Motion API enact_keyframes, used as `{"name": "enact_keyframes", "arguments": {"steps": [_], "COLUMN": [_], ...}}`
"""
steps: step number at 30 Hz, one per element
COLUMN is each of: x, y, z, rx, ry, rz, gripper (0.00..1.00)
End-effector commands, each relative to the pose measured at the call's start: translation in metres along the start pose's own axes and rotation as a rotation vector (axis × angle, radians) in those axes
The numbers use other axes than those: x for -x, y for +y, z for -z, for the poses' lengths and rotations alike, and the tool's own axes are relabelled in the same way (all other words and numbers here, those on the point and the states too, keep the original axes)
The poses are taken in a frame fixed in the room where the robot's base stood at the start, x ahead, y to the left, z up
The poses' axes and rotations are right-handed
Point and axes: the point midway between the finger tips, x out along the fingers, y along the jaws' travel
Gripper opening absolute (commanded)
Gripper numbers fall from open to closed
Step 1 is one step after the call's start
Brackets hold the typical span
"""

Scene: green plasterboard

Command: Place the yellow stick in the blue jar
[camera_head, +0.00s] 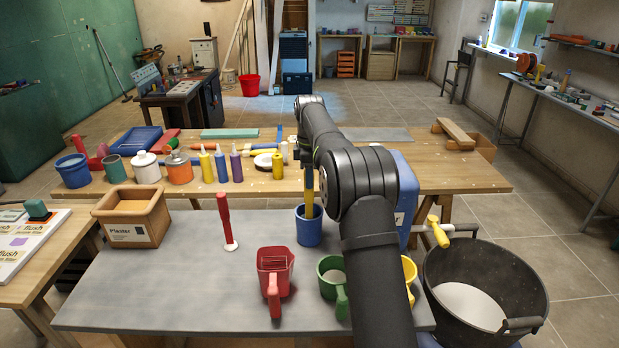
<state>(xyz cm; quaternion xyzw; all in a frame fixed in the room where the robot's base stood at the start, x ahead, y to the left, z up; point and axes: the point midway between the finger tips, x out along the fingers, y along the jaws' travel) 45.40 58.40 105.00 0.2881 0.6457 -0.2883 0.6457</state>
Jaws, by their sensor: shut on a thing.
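The yellow stick (309,190) stands upright with its lower end within the mouth of the blue jar (309,230) on the grey table. Whether it touches the jar's bottom is hidden by the jar wall. My gripper (306,160) is above the jar and shut on the upper part of the stick, partly hidden by my dark arm, which reaches in from the lower right.
A red stick (226,220) stands left of the blue jar. Red (275,270) and green (330,270) mugs stand in front, and a wooden planter box (131,216) is at the left. Bottles and tools line the wooden bench (440,178) behind.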

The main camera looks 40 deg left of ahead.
Motion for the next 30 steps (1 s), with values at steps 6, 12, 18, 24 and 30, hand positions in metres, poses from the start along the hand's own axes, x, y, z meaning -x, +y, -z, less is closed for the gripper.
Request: {"name": "enact_keyframes", "arguments": {"steps": [6,12,18,24,30], "x": [-0.001,-0.004,-0.004,-0.003,0.020], "y": [0.000,0.000,0.000,0.000,0.001], "z": [0.000,0.000,0.000,0.000,0.000], "rx": [0.000,0.000,0.000,0.000,0.000], "ry": [0.000,0.000,0.000,0.000,0.001], "rz": [-0.001,0.000,0.000,-0.001,-0.004], "gripper": [0.00,0.31,0.48,0.48,0.48]}}
